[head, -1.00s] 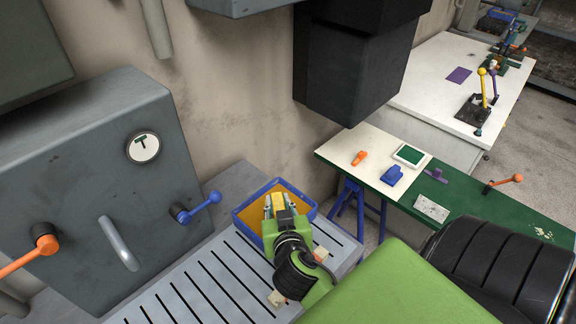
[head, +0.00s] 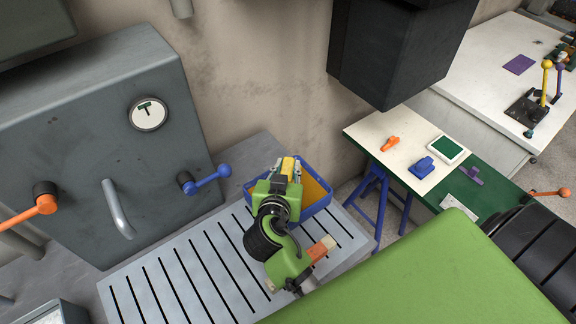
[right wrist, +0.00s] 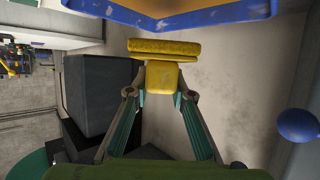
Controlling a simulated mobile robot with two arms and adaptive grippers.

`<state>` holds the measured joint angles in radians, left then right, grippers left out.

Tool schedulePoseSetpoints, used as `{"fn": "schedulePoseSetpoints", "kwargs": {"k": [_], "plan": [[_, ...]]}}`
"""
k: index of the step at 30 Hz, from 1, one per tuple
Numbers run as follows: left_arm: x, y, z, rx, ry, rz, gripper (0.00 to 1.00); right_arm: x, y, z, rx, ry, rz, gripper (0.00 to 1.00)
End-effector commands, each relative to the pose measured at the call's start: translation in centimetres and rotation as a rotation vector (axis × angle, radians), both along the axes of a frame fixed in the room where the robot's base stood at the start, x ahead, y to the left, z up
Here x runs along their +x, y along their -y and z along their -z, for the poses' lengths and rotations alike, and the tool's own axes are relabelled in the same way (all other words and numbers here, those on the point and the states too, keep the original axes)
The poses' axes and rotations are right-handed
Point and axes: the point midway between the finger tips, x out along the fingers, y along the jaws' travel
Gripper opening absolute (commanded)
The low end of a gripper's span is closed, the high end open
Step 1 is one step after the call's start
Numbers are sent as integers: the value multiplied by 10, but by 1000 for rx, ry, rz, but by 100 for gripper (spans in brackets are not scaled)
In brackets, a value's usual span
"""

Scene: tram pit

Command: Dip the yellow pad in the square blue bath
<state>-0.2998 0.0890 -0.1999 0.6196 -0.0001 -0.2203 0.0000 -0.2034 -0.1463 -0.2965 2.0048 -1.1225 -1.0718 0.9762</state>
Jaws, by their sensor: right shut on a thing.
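My right gripper (head: 287,172) is shut on the yellow pad (head: 289,165). In the head view they overlap the far rim of the square blue bath (head: 318,208). In the right wrist view the yellow pad (right wrist: 163,48) is between the fingertips (right wrist: 160,90), its wide part beyond them. There the blue bath's edge (right wrist: 215,15) crosses the top, with a visible gap to the pad. The bath holds orange-yellow content (head: 314,188), partly hidden by my gripper. The pad's exact height over the bath cannot be told. My left gripper is not in view.
The bath stands on a grey slatted bench (head: 150,285) beside a grey cabinet (head: 85,130) with a blue lever (head: 210,178). The wall is close behind. A dark box (head: 395,50) hangs to the right. A green-and-white table (head: 385,125) holds small items.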

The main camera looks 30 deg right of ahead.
Motion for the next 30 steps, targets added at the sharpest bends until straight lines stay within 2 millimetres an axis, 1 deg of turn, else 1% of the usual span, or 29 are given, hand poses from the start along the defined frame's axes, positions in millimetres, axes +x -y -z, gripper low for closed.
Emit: {"fn": "schedulePoseSetpoints", "kwargs": {"k": [1, 8, 12, 21, 25, 30], "plan": [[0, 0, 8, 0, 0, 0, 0, 0, 0, 9, -1, 0, 0, 0], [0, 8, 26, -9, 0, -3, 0, 0, 0, 33, -2, 0, -2, 0], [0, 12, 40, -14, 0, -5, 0, 0, 0, 48, 0, 0, 0, 0], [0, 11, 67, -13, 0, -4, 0, 0, 0, 77, 0, 0, 0, 0], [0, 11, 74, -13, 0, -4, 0, 0, 0, 84, -1, 1, 1, 0], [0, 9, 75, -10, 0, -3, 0, 0, 0, 85, -1, 1, 0, 0]]}}
